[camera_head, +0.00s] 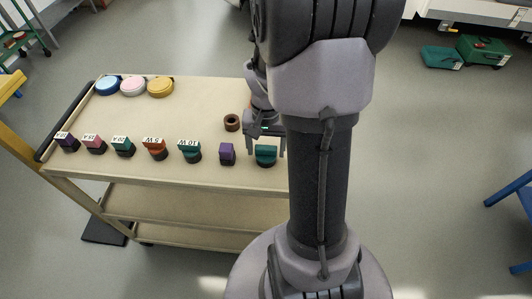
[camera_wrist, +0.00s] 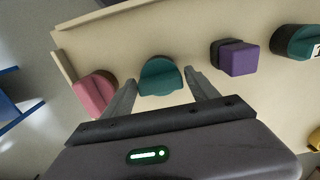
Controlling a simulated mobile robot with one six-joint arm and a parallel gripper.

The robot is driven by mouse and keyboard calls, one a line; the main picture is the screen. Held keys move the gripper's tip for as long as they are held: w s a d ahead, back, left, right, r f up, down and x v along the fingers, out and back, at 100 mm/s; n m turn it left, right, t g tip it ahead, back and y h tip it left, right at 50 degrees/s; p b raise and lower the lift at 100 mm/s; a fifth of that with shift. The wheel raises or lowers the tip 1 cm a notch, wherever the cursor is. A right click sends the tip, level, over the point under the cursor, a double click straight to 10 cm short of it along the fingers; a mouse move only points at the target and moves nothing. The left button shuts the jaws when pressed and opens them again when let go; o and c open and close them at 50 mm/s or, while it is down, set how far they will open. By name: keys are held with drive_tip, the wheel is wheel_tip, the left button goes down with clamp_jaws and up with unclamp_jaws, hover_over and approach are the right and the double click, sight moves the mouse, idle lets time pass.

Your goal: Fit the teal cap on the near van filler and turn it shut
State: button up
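A teal cap (camera_head: 265,155) with a dark base stands on the cart top near its front edge, partly covered by my arm's end in the head view. It also shows in the wrist view (camera_wrist: 160,77). My gripper (camera_head: 265,147) is above it, open, with one finger on either side of the cap. I cannot tell whether the fingers touch it. A second teal cap (camera_head: 190,153), labelled 10 W, and a third (camera_head: 124,147) stand farther left in the row. I cannot make out the near van filler in either view.
A purple block-topped cap (camera_head: 227,153) stands beside the teal cap, and a pink cap (camera_wrist: 95,95) on the other side. A brown ring (camera_head: 232,122) lies behind. Blue, pale pink and yellow lids sit at the cart's back left. My arm hides the cart's right part.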

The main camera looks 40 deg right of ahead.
sight(265, 147)
drive_tip(key=c, duration=1)
wheel_tip(265, 147, up, 10)
drive_tip(key=p, duration=0.5)
drive_tip(key=shift+r, duration=0.1)
drive_tip(key=shift+w, duration=0.1)
